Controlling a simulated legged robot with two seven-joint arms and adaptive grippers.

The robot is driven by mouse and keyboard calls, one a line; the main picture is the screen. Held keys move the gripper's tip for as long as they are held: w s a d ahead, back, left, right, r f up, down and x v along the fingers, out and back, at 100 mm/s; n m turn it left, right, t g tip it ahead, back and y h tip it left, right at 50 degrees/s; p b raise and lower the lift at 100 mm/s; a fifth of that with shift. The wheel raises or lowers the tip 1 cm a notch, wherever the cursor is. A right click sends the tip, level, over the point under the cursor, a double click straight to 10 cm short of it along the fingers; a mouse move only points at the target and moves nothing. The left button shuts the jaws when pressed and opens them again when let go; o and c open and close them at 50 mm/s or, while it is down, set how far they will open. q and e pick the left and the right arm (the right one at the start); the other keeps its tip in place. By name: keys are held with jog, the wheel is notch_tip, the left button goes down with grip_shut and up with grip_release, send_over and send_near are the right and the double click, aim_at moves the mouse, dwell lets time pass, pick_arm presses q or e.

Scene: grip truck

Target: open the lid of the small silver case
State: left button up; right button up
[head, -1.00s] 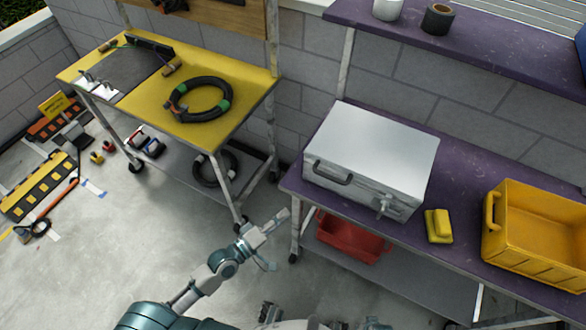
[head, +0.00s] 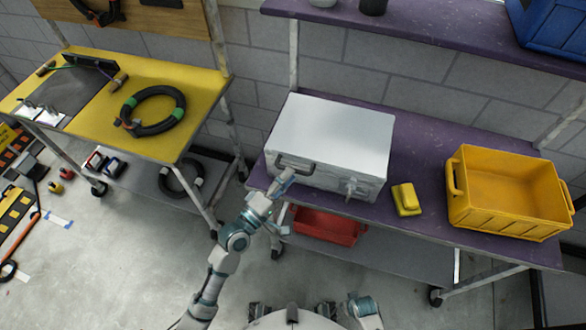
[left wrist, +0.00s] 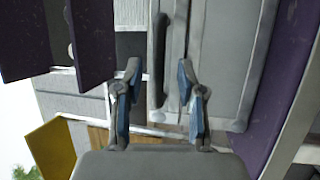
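The silver case (head: 330,138) stands on the purple bench with its lid shut. A dark handle (head: 295,163) is on its front face, and a small latch-like fitting (head: 350,188) sits farther right. My left gripper (head: 286,181) is in front of the case, at the handle's height. In the left wrist view the fingers of the left gripper (left wrist: 158,78) are spread. The dark handle (left wrist: 160,58) shows between or just beyond them; I cannot tell whether they touch it.
A yellow sponge-like block (head: 406,199) and a yellow crate (head: 508,222) stand right of the case on the purple bench (head: 425,165). A red bin (head: 328,226) is on the shelf below. A yellow cart (head: 195,100) with a cable ring stands left.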

pick_arm(q)
jog(key=x, duration=0.2)
jog(key=shift+w+d, duration=0.15)
jog(key=shift+d, duration=0.05)
jog(key=shift+w+d, duration=0.1)
jog(key=shift+w, duration=0.15)
jog(key=shift+r, duration=0.1)
jog(key=shift+a, duration=0.2)
jog(key=shift+c, duration=0.4)
jog(key=shift+d, duration=0.1)
grip_shut()
